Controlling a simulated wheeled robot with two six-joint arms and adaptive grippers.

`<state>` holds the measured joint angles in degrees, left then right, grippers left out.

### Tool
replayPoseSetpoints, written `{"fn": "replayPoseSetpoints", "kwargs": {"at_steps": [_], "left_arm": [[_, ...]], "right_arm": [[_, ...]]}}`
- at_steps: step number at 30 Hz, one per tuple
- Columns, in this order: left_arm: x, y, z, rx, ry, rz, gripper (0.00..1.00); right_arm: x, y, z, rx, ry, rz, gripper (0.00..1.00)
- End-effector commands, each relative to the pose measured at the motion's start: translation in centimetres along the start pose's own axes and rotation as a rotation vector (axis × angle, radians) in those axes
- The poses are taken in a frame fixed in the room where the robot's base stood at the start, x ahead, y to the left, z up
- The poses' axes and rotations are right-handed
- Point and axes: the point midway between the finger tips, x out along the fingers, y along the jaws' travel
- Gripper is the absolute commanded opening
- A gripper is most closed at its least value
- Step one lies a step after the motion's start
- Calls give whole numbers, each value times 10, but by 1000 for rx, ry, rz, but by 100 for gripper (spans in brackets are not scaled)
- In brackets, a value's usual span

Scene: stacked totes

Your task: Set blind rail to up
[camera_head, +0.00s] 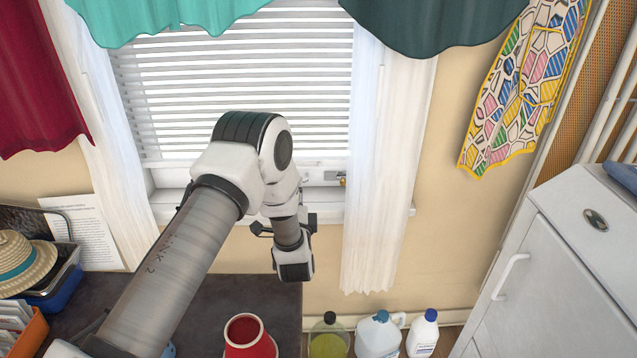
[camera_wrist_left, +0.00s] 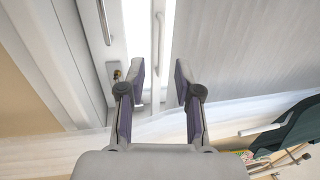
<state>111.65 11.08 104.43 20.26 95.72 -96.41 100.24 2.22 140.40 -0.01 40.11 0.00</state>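The white slatted blind (camera_head: 300,65) hangs lowered over most of the window, its bottom edge a little above the sill. In the left wrist view the blind (camera_wrist_left: 240,50) is the grey ribbed area on the right. A slim white bar (camera_wrist_left: 160,40), apparently the blind's rail or its grip, runs along the bright gap beside it. My left gripper (camera_wrist_left: 160,75) is open, its fingers on either side of the bar in the picture. I cannot tell whether they touch it. My right gripper is not in view.
White curtains (camera_head: 385,170) flank the window, and teal valances (camera_head: 430,25) hang above. A brass latch (camera_head: 342,179) sits near the sill. A dark tabletop (camera_head: 225,300) with a red pot (camera_head: 247,340) stands below. Several bottles (camera_head: 380,335) and a white cabinet (camera_head: 560,270) are at right.

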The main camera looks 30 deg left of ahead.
Motion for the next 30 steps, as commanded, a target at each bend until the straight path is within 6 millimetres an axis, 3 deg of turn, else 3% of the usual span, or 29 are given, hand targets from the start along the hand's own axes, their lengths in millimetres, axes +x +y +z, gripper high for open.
{"fn": "replayPoseSetpoints", "kwargs": {"at_steps": [12,21,23,24,30], "left_arm": [[68,-1,-1,-2,2,1,34],[75,-1,-1,0,4,3,34],[75,-1,-1,0,4,3,16],[75,-1,-1,0,4,3,2],[75,-1,-1,0,4,3,0]], "right_arm": [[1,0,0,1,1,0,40],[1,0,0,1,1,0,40],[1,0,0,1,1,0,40],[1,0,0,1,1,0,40],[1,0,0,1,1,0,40]]}}
